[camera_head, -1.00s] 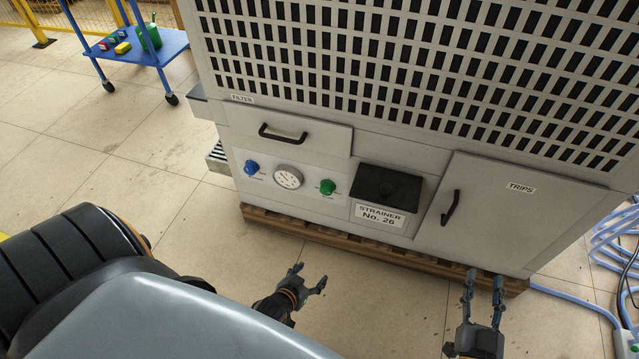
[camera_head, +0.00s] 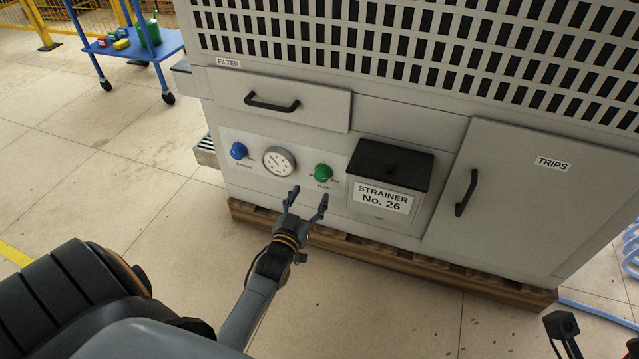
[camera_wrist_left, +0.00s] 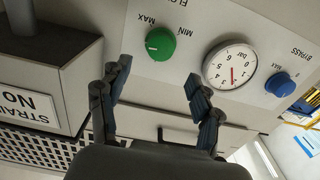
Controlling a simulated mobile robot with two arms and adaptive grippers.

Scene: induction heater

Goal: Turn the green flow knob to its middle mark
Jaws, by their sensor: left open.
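The green flow knob (camera_head: 323,173) is on the front panel, right of the round gauge. It shows upside down in the left wrist view (camera_wrist_left: 160,43), with MIN and MAX printed beside it. A small pale mark shows on its face; its exact setting is hard to read. My left gripper (camera_head: 308,195) is open and empty, in front of and a little below the knob, not touching it. In the left wrist view, the fingers of the left gripper (camera_wrist_left: 157,72) are spread, with the knob beyond them. The right gripper's fingers do not show.
The pressure gauge (camera_head: 279,161) and blue bypass knob (camera_head: 239,150) are left of the green knob. The black-lidded strainer box (camera_head: 388,165) juts out at right. A drawer handle (camera_head: 272,102) is above. The cabinet stands on a wooden pallet (camera_head: 400,258).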

